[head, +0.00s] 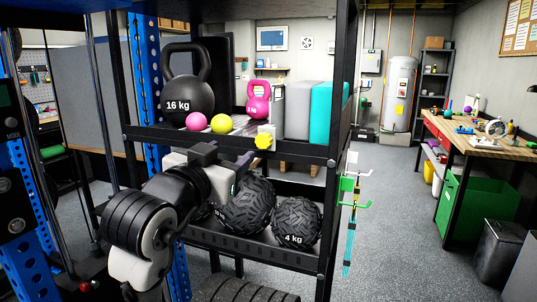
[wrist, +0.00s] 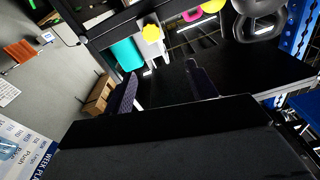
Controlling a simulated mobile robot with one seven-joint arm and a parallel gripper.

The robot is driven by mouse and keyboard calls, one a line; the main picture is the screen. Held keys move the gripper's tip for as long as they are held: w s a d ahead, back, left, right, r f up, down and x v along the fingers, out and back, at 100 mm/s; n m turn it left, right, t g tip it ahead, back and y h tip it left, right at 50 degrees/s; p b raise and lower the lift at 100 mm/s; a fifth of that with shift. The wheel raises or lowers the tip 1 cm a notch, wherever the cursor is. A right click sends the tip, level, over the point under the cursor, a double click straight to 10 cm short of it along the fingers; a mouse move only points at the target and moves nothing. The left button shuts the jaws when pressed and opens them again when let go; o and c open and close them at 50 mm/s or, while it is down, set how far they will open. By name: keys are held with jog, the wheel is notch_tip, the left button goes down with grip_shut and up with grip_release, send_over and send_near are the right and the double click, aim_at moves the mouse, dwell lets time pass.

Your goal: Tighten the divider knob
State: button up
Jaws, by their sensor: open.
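The divider knob (head: 264,141) is yellow and lobed. It sits on a pale bracket at the front edge of the upper shelf, at the foot of the grey divider (head: 277,105). In the wrist view the yellow knob (wrist: 151,32) shows near the top, beyond the fingertips and slightly left of the gap between them. My gripper (head: 229,156) is open and empty, in front of the rack, to the left of the knob and a little lower. The wrist view shows both dark fingers of my gripper (wrist: 160,76) apart, not touching the knob.
A 16 kg kettlebell (head: 188,88), a pink kettlebell (head: 259,104) and small balls (head: 221,123) stand left of the divider. Grey (head: 304,110) and teal (head: 328,112) blocks stand right of it. Treaded balls (head: 296,222) lie on the shelf below. Bands hang at the right post.

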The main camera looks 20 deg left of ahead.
aim_at(262, 141)
jog(key=shift+g, duration=0.3)
jog(key=w+p, duration=0.1)
jog(key=w, duration=0.3)
jog(key=w+d+f+p, duration=0.1)
jog(key=w, duration=0.4)
jog(key=w+p, duration=0.2)
jog(key=w, duration=0.2)
jog(key=shift+w+d+f, duration=0.15)
jog(key=shift+w, duration=0.15)
jog(key=c, duration=1)
